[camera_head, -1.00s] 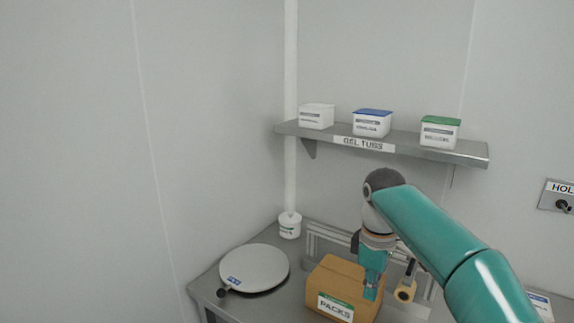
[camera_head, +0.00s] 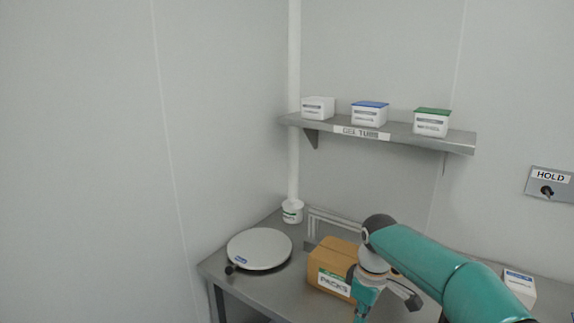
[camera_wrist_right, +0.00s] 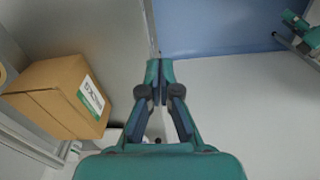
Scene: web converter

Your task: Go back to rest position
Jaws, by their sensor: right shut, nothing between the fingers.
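My right arm comes in from the lower right in the head view, and its gripper (camera_head: 362,312) points down in front of the bench, beside the cardboard box. In the right wrist view my right gripper (camera_wrist_right: 160,66) is shut with its fingertips together and nothing between them. Below it are the bench's edge and the floor. The cardboard box (camera_head: 328,262) labelled PACKS stands on the bench; it also shows at the left of the wrist view (camera_wrist_right: 62,92), apart from the fingers.
The steel bench (camera_head: 262,290) carries a round grey plate (camera_head: 260,248) at the left and a white box (camera_head: 519,287) at the right. A wall shelf (camera_head: 398,131) above holds several tubs. A HOLD switch panel (camera_head: 550,184) is on the right wall.

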